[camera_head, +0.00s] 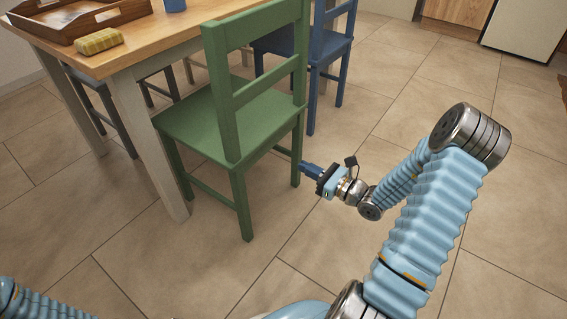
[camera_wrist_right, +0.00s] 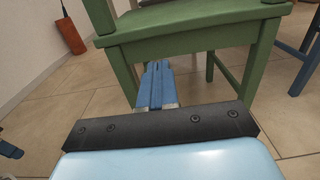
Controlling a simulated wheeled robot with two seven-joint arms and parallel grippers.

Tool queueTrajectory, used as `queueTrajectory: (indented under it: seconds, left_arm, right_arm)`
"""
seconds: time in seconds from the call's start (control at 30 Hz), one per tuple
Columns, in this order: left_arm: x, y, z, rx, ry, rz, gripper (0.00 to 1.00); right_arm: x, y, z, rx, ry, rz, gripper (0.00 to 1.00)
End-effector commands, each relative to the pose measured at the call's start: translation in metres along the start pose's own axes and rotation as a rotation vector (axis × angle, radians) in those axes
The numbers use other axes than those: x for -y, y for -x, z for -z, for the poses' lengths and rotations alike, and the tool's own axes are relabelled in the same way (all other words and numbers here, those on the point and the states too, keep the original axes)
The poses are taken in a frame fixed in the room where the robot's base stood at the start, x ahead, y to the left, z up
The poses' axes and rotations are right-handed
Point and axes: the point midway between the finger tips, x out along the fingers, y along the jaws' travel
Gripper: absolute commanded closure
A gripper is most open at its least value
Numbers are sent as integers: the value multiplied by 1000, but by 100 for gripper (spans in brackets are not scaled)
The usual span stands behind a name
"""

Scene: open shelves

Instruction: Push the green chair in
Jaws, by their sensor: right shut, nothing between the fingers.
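The green chair (camera_head: 226,122) stands at the near right corner of the wooden table (camera_head: 147,42), its seat partly clear of the tabletop. It also fills the top of the right wrist view (camera_wrist_right: 186,32). My right gripper (camera_head: 304,167) is shut and empty, low beside the chair's right rear leg. In the right wrist view its fingers (camera_wrist_right: 157,82) point at the space below the seat; I cannot tell whether they touch the chair.
A blue chair (camera_head: 326,46) stands behind the green one. A wooden tray (camera_head: 75,17), a yellow sponge-like block (camera_head: 98,41) and a blue cup are on the table. A grey seat is under the table. The tiled floor at right is clear.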

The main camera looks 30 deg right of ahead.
Motion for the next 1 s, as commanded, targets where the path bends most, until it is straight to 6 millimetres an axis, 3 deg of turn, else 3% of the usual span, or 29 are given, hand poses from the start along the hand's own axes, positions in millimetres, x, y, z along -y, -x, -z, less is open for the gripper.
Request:
queueTrajectory:
  seconds: [0.6, 0.8, 1.0]
  left_arm:
    - [3, -11, -1, 3, 0, -2, 0]
    - [3, -13, -1, 4, 0, -3, 0]
    - [3, -13, -1, 4, 0, -3, 0]
  right_arm:
    - [-3, -116, 2, -2, -2, -7, 100]
    - [-3, -132, 2, -3, -1, -6, 100]
    - [-3, -134, 1, -3, -2, -5, 100]
